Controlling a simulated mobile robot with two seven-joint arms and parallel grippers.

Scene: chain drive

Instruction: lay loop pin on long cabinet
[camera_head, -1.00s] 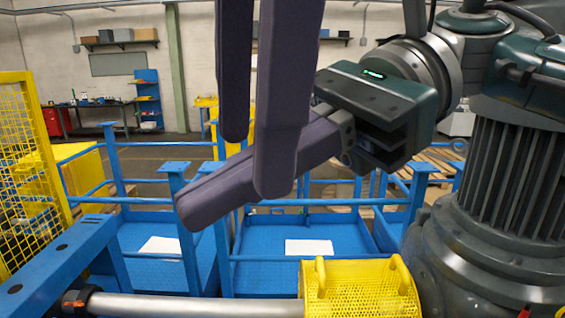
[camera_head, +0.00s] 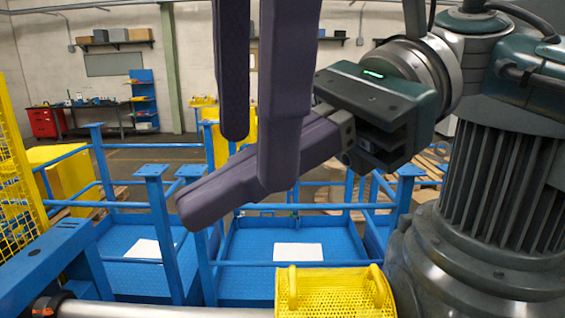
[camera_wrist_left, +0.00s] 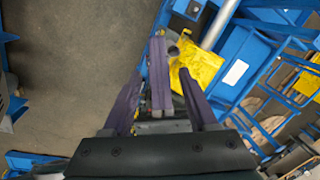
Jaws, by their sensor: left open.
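My left gripper (camera_head: 257,165) hangs from the top of the head view, its two dark purple fingers pointing down. The left wrist view shows its fingers (camera_wrist_left: 162,85) apart. My right gripper (camera_head: 190,215) reaches in from the right and its purple finger slopes down to the left, crossing behind the left fingers. A purple finger of it also shows between the left fingers in the left wrist view (camera_wrist_left: 158,75); whether it is open or shut, or holds anything, is unclear. I cannot make out the loop pin or identify the long cabinet in either view.
A yellow mesh guard (camera_head: 335,293) and a silver tube (camera_head: 175,313) lie low in front. Blue railed platforms (camera_head: 255,262) stand behind them. A yellow mesh fence (camera_head: 15,170) is at the left. A workbench (camera_head: 95,106) and blue shelf (camera_head: 144,95) stand far back, beyond open floor.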

